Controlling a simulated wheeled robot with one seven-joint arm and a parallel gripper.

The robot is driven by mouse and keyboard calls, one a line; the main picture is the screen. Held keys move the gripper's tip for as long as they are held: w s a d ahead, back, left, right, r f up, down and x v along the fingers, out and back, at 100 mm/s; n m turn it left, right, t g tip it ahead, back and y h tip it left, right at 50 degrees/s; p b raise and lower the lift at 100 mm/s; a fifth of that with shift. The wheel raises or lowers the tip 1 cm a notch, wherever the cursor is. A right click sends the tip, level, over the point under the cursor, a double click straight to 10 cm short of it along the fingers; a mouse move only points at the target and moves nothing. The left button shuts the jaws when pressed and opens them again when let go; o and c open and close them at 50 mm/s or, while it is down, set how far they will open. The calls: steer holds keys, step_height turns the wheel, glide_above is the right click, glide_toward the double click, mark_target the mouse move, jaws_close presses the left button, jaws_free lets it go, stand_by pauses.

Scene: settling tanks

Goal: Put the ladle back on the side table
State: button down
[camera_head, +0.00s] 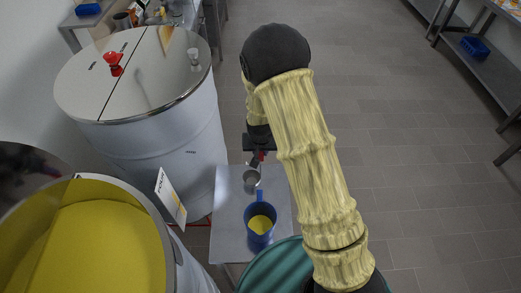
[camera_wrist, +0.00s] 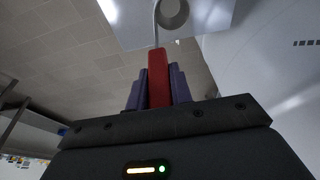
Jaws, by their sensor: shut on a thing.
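My gripper (camera_head: 260,153) is shut on the red handle of the ladle, above the far part of the side table (camera_head: 230,215). The ladle's grey metal bowl (camera_head: 252,178) shows just below the gripper, over the table top. I cannot tell whether the bowl touches the table. In the wrist view the red handle of the ladle (camera_wrist: 158,78) stands between the dark purple fingers of my gripper (camera_wrist: 158,88). A thin shaft leads to its round bowl at the top, over the pale side table (camera_wrist: 130,28).
A blue jug (camera_head: 259,235) with yellow liquid stands on the near part of the side table. A lidded white tank (camera_head: 160,150) is at the left, and an open tank (camera_head: 160,215) of yellow liquid is nearer. A green round thing (camera_head: 275,272) is in front.

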steer(key=c, duration=1.3)
jaws_free()
steer(key=shift+f, duration=0.1)
steer(key=shift+o, duration=0.2)
steer(key=b+v, duration=0.2)
steer(key=v, duration=1)
steer(key=shift+d, duration=0.15)
steer(key=s+d+r, duration=0.4)
steer(key=s+d, duration=0.8)
steer(key=s, duration=0.3)
steer(key=shift+r+g, duration=0.2)
steer(key=shift+g, duration=0.1)
